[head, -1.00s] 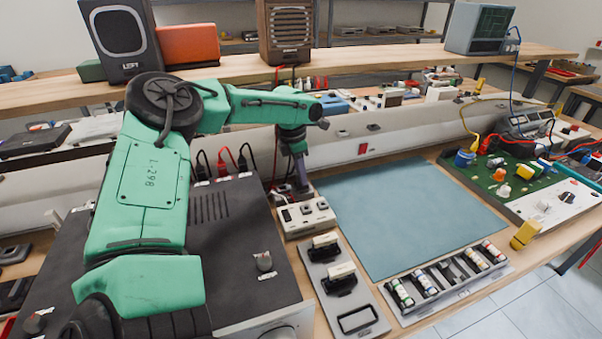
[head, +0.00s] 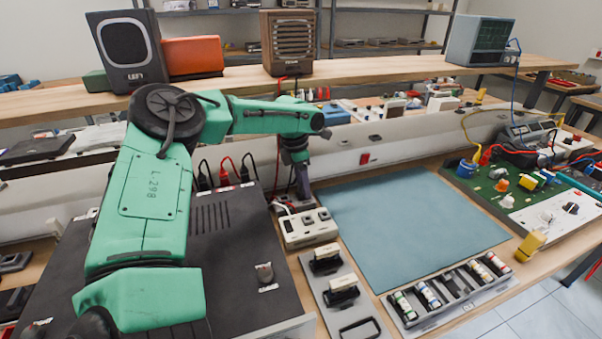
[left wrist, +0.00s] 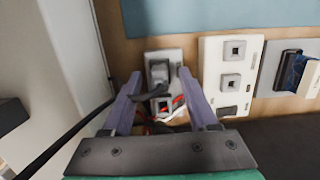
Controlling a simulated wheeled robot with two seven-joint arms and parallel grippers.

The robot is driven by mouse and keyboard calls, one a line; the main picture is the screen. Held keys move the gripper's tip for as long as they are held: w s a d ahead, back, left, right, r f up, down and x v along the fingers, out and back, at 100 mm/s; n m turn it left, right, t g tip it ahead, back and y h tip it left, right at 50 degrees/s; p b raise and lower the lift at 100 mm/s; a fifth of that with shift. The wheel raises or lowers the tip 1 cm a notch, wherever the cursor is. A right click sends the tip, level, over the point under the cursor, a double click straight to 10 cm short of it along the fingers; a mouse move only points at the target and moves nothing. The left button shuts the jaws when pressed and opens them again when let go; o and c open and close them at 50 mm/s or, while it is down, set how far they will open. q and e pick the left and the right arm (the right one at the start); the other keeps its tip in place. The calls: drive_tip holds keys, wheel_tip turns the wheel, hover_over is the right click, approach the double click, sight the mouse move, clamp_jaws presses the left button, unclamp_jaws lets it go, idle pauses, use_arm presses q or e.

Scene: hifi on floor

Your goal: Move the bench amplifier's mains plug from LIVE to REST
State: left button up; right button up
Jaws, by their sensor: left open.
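My left gripper (head: 303,192) points down at the back of the bench, just behind a pale socket block (head: 306,228). In the left wrist view its two fingers (left wrist: 159,76) are apart, one on each side of a dark plug (left wrist: 159,70). The plug sits in the far socket of a small light socket unit (left wrist: 175,55). I cannot tell whether either finger touches it. A nearer socket (left wrist: 163,104) on that unit is partly covered by red and dark leads. No LIVE or REST lettering is readable. My right gripper is in neither view.
The pale block also shows in the left wrist view (left wrist: 210,90), close right of the fingers. A black amplifier (head: 240,290) lies under my left arm. A blue-grey mat (head: 410,225) is clear.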

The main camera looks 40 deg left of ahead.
use_arm(q)
wheel_tip(320, 180, up, 19)
drive_tip(key=s+a+p, duration=0.1)
drive_tip(key=s+p, duration=0.1)
drive_tip(key=p, duration=0.5)
idle(0.5)
drive_tip(key=shift+f, duration=0.1)
